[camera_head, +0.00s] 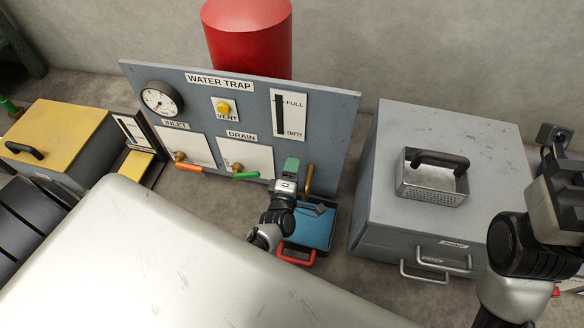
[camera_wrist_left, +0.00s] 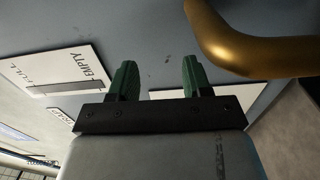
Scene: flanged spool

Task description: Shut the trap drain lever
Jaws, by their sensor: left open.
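The drain lever (camera_head: 246,175) is a green handle on a brass valve under the DRAIN label. In the head view it lies nearly level, pointing right from the valve. The orange inlet lever (camera_head: 189,168) is to its left, tilted slightly down to the right. Both are on the grey WATER TRAP panel (camera_head: 331,110). My left gripper (camera_head: 291,165) is right of the green lever, apart from it, near the brass pipe (camera_head: 308,180). In the left wrist view its green fingers (camera_wrist_left: 159,78) are apart and empty; the drain lever does not show there.
The brass pipe (camera_wrist_left: 255,50) passes close to my left fingers. A blue container (camera_head: 314,228) with a red handle stands below. A grey cabinet (camera_head: 390,135) carrying a metal basket (camera_head: 432,190) stands right. My right arm is at the right edge, its jaws unclear.

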